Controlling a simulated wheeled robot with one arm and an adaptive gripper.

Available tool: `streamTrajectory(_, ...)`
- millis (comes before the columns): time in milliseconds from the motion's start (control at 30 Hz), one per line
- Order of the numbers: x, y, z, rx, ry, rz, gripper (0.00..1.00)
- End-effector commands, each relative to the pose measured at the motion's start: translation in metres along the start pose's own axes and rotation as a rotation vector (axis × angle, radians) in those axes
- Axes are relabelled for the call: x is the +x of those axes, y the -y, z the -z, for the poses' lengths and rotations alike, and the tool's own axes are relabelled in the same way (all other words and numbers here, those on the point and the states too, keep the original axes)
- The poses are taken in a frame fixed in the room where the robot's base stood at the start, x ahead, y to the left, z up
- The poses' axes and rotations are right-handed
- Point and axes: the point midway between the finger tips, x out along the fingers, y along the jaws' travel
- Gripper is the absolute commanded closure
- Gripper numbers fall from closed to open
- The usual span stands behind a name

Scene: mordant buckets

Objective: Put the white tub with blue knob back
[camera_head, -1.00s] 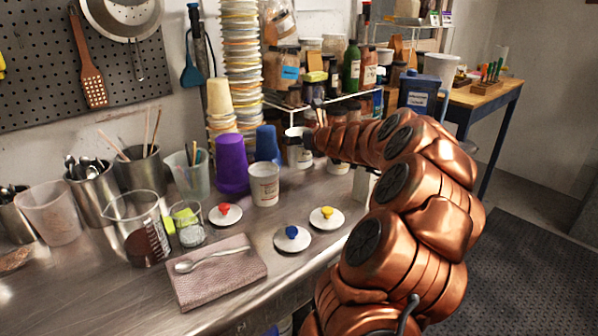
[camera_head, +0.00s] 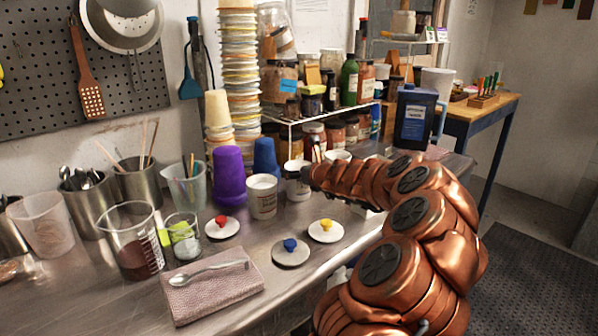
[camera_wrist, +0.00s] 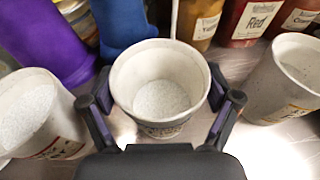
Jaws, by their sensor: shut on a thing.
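A white open tub (camera_head: 297,188) with pale powder inside is held by my gripper (camera_head: 308,172). In the wrist view the dark fingers of my gripper (camera_wrist: 160,92) press on both sides of this tub (camera_wrist: 160,120). It is upright, low over or on the steel counter; contact underneath is hidden. A white tub (camera_head: 262,198) stands to its left and another white tub (camera_head: 337,156) to its right, partly behind my arm.
Lids with a red knob (camera_head: 222,227) and a yellow knob (camera_head: 326,231) lie nearby. Purple (camera_head: 229,174) and blue (camera_head: 266,158) cups stand behind the left tub. A jar shelf (camera_head: 310,118) stands behind. A folded cloth with a spoon (camera_head: 208,290) lies in front.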

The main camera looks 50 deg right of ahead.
Motion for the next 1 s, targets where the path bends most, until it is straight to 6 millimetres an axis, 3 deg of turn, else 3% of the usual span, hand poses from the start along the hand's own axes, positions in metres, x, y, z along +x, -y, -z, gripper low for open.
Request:
streamTrajectory(100, 0.001, 0.0, 0.003, 0.001, 0.001, -0.001, 0.58)
streamTrajectory(133, 0.001, 0.0, 0.003, 0.001, 0.001, -0.001, 0.11)
streamTrajectory(233, 0.001, 0.0, 0.002, 0.001, 0.001, 0.0, 0.0)
streamTrajectory(667, -0.001, 0.0, -0.001, -0.001, 0.0, 0.0, 0.0)
streamTrajectory(1000, -0.045, 0.001, -0.001, 0.001, 0.001, 0.0, 0.0)
